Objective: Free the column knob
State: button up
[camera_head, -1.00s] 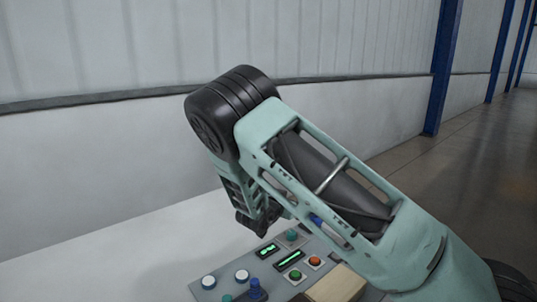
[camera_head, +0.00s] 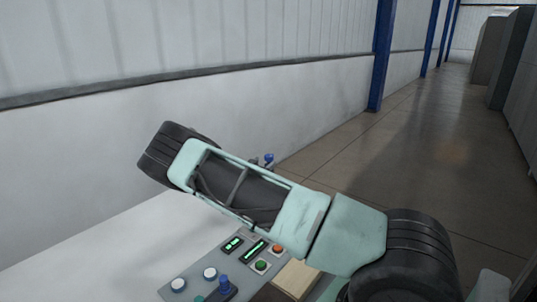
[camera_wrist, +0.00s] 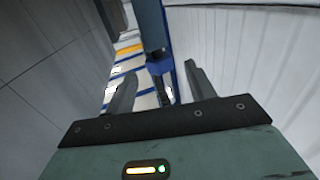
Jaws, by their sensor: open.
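In the head view a small blue knob (camera_head: 268,158) on a short dark part shows just past the upper edge of my arm, which hides what it is mounted on. My gripper (camera_wrist: 158,85) is open in the wrist view, with its two dark fingers spread apart. A blue-grey round post (camera_wrist: 152,25) with a brighter blue collar (camera_wrist: 160,66) appears between and beyond the fingers. I cannot tell how near it is, whether the fingers reach around it, or whether it is the column knob. In the head view my arm hides the gripper.
A control panel (camera_head: 202,258) with white, green and orange buttons, green displays and a blue stick (camera_head: 224,284) lies below my arm. A tan block (camera_head: 296,279) sits beside it. A white wall (camera_head: 60,200) stands behind. Open floor (camera_head: 400,130) stretches to the right.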

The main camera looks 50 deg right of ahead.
aim_at(267, 160)
jog(key=shift+p+x, duration=0.75)
jog(key=shift+x, duration=1.85)
jog(key=c, duration=0.9)
